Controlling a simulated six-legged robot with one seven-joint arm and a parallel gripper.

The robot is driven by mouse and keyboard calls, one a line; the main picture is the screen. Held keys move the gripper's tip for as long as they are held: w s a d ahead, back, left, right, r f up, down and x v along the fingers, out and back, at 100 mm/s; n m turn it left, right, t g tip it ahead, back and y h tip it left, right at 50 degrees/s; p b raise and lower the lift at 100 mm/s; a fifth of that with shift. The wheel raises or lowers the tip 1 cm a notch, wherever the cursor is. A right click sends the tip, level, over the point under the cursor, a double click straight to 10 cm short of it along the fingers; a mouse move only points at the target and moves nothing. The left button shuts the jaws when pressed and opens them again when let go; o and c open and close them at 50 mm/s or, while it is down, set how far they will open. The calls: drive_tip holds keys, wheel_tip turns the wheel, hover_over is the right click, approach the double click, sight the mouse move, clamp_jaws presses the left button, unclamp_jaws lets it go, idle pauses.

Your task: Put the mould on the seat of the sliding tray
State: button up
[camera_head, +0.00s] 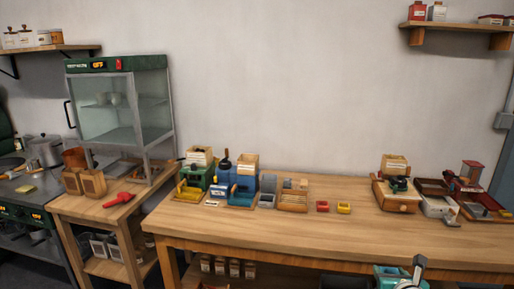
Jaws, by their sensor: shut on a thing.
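I cannot clearly make out the mould or the sliding tray's seat at this size. A wooden box-like unit (396,203) with a dark green piece (399,184) on top stands on the right of the long table. Beside it are a pale box (437,207) and a dark red tray-like unit (484,212) with a red-topped post; I cannot tell which of these is the sliding tray. A teal and grey form (389,275) at the bottom edge, in front of the table, may be part of my arm. My gripper's fingers and anything held do not show.
The long wooden table (300,228) is clear along its front and middle. A glass cabinet (120,105) stands on the left side table.

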drive_tip(key=w+a+f+n+y, duration=0.1)
drive_tip(key=w+a+f, duration=0.3)
drive_tip(key=a, duration=0.3)
drive_tip(key=w+a+f+y, duration=0.1)
drive_tip(key=w+a+f, duration=0.3)
drive_tip(key=a+f, duration=0.3)
drive_tip(key=w+a+f+n+y, duration=0.1)
drive_tip(key=w+a+f, duration=0.3)
drive_tip(key=a, duration=0.5)
drive_tip(key=shift+w+f+n+t, duration=0.3)
drive_tip(key=shift+f, duration=0.4)
drive_tip(key=shift+d, duration=0.1)
